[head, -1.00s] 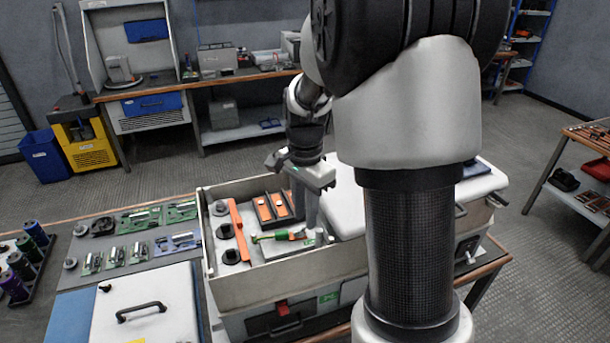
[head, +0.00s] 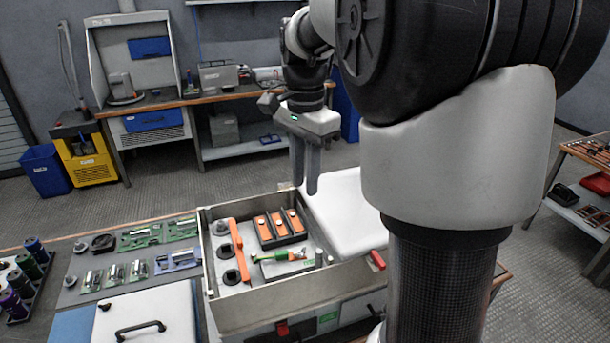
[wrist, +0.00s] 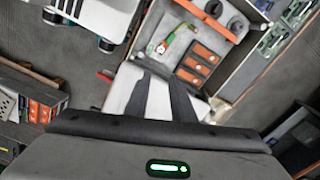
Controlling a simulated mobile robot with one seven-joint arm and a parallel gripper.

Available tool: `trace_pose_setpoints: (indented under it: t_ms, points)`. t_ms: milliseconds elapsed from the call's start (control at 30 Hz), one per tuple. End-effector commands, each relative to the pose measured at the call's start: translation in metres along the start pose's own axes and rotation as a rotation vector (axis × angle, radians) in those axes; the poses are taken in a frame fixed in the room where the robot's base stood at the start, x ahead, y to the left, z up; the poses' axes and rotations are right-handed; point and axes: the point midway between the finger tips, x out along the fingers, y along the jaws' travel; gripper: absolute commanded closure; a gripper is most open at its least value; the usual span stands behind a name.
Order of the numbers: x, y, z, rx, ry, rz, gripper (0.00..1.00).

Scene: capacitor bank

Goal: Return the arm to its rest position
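My gripper (head: 305,188) hangs in the air with its fingers pointing down, above the white lid (head: 345,215) beside the open grey case (head: 300,292). In the wrist view its two dark fingers (wrist: 160,80) stand apart with the white surface showing between them, so it is open and empty. My arm is raised and bent. Part of it fills the right of the head view and hides what lies behind.
The case holds an orange bar (head: 238,249), a block with orange parts (head: 280,228) and a green-and-orange tool (head: 283,256). Circuit boards (head: 145,237) lie left of it. A workbench (head: 190,98) stands behind. Floor between is clear.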

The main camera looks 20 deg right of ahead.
Motion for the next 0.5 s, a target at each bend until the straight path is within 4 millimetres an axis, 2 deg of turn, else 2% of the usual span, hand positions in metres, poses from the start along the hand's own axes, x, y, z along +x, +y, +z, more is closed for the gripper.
trace_pose_setpoints:
  t_ms: [300, 433, 500]
  points:
    - [-0.002, 0.001, 0.001, -0.009, 0.001, -0.004, 0.77]
    - [-0.020, 0.015, 0.015, -0.113, 0.019, -0.049, 0.77]
    - [-0.036, 0.030, 0.029, -0.227, 0.043, -0.093, 0.77]
